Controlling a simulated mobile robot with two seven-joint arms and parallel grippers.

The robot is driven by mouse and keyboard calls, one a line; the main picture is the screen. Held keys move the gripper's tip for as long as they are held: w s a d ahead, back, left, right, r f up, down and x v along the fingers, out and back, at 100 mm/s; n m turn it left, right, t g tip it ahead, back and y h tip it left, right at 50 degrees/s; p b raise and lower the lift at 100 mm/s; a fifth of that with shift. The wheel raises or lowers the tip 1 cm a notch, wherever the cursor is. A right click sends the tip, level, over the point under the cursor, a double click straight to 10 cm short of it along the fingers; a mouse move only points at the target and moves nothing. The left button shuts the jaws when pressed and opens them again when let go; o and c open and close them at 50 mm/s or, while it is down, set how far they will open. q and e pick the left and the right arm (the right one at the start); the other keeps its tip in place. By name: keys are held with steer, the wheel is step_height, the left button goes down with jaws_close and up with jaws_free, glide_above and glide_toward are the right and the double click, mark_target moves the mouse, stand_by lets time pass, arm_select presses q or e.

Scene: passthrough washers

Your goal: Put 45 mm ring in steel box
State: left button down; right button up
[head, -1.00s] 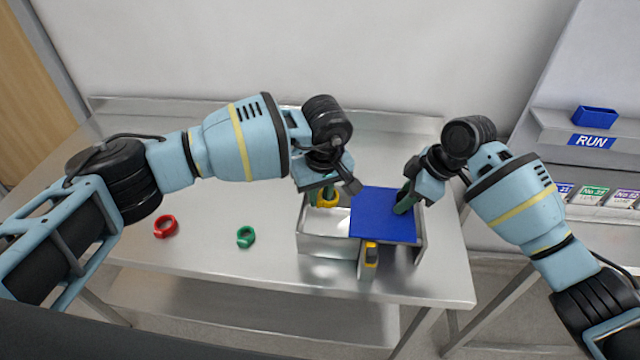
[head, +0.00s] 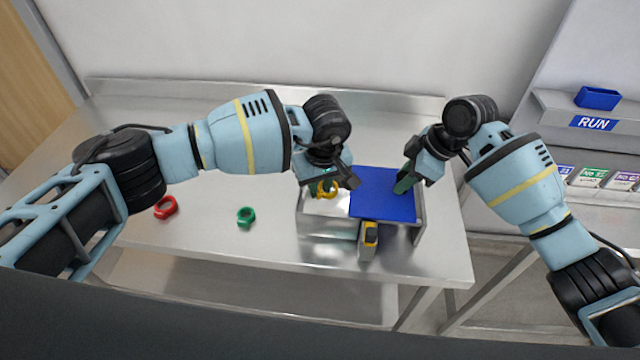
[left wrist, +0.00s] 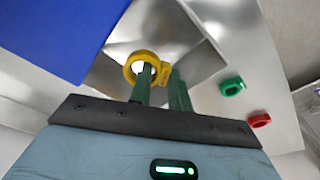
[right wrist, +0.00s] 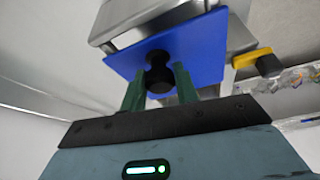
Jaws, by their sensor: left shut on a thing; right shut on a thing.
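The steel box (head: 330,228) stands on the steel table with its left part open. A blue lid (head: 383,205) covers its right part. My left gripper (head: 328,187) is shut on a yellow ring (head: 327,192) over the box's open part; the left wrist view shows the ring (left wrist: 135,62) around one green finger. Whether the ring is below the rim I cannot tell. My right gripper (right wrist: 160,85) is shut on the lid's black knob (right wrist: 158,72). A red ring (head: 165,207) and a green ring (head: 246,217) lie on the table left of the box.
A yellow and black fitting (head: 370,235) is at the box's front. The table (head: 215,245) is clear around the loose rings. A panel marked RUN (head: 592,122) with a blue bin (head: 597,97) stands at the right. A wall closes the back.

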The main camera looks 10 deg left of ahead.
stand_by(0.4)
arm_select(q)
steer(key=c, duration=1.2)
jaws_free()
steer(key=shift+c, duration=0.2)
steer(key=shift+o, duration=0.5)
steer(key=o, duration=0.4)
arm_select(e)
steer(key=shift+d, duration=0.1)
arm_select(q)
steer(key=shift+a+r, duration=0.15)
steer(key=shift+r, duration=1.8)
step_height(320, 180, up, 7)
